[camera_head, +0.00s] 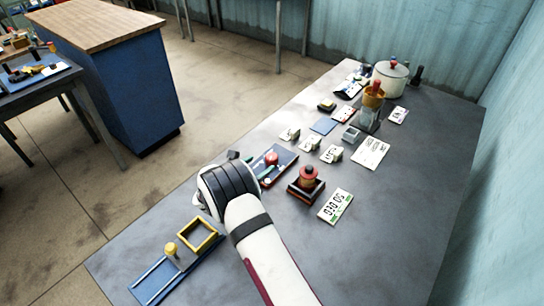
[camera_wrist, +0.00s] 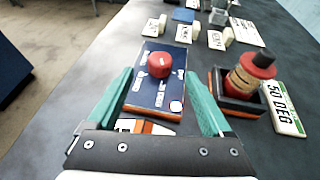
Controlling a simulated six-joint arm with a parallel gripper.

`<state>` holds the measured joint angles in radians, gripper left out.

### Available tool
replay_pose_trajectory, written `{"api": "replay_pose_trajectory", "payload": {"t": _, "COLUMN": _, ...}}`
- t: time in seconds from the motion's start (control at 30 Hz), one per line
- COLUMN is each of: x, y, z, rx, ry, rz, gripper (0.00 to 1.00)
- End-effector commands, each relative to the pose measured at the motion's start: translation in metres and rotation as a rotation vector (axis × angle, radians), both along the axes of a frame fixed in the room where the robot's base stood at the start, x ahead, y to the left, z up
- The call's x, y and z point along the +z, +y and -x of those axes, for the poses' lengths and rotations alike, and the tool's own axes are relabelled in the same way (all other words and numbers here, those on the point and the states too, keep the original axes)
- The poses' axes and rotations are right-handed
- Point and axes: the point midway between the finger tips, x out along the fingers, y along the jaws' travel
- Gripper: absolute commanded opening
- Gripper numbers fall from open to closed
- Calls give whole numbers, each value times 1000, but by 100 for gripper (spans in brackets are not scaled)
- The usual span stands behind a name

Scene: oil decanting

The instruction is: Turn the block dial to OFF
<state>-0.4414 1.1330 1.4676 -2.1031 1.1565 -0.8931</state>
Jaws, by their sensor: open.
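The block dial is a dark blue panel (camera_wrist: 150,98) with a round red knob (camera_wrist: 159,64) and small white labels around it. The labels are too small to read, and I cannot tell which one the knob points to. In the head view the red knob (camera_head: 271,158) shows just beyond my wrist, which hides part of the panel. My gripper (camera_wrist: 159,75) is open, its teal fingers apart on the left and right of the panel. The knob lies between the finger lines, near the tips, and nothing is held.
Several small label blocks stand beyond. A yellow frame (camera_head: 198,236) and blue rail (camera_head: 165,280) lie at the near left. A pot (camera_head: 390,80) stands far back.

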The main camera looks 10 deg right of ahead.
Motion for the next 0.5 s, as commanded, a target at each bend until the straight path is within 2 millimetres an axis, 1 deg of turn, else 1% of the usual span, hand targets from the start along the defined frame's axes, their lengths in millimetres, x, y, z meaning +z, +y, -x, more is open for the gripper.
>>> {"api": "replay_pose_trajectory", "payload": {"t": 0.03, "x": -6, "y": -10, "z": -10, "rx": -5, "ry": -1, "rz": -1, "gripper": 84}}
{"api": "replay_pose_trajectory", "payload": {"t": 0.2, "x": -23, "y": -34, "z": -43, "rx": -5, "ry": 0, "rz": -2, "gripper": 84}}
{"api": "replay_pose_trajectory", "payload": {"t": 0.33, "x": -31, "y": -45, "z": -58, "rx": -3, "ry": 0, "rz": -4, "gripper": 84}}
{"api": "replay_pose_trajectory", "payload": {"t": 0.5, "x": -35, "y": -50, "z": -67, "rx": -3, "ry": 0, "rz": -3, "gripper": 84}}
